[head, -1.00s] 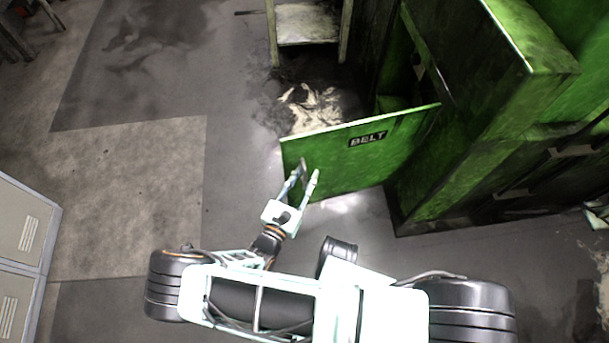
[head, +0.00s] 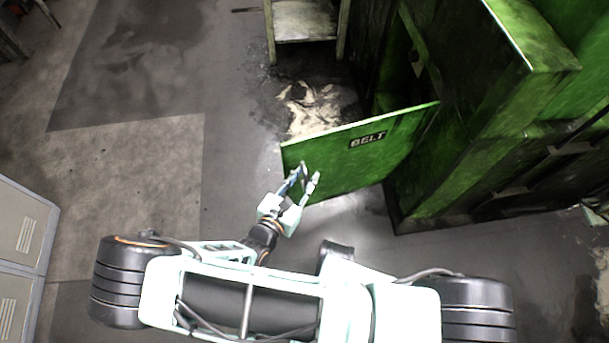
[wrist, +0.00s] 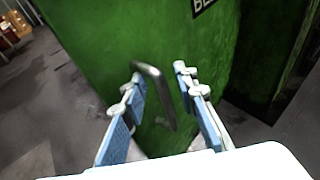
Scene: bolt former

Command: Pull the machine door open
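The green machine door (head: 345,165) with a BELT label stands swung out from the green machine, at a wide angle to its front. In the wrist view the door (wrist: 120,40) fills the upper middle, with its dark metal bar handle (wrist: 155,92) on its face. My gripper (head: 304,176) is at the free-edge side of the door, in front of its lower left part. In the wrist view my gripper (wrist: 162,88) is open, one blue-padded finger on each side of the handle, with gaps showing. I cannot tell if either finger touches the handle.
The green machine body (head: 480,130) stands to the right of the door. A small table (head: 305,22) stands behind the door, with a pale spill (head: 312,108) on the floor. Grey cabinets (head: 22,240) stand at the far left. The floor left of the door is clear.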

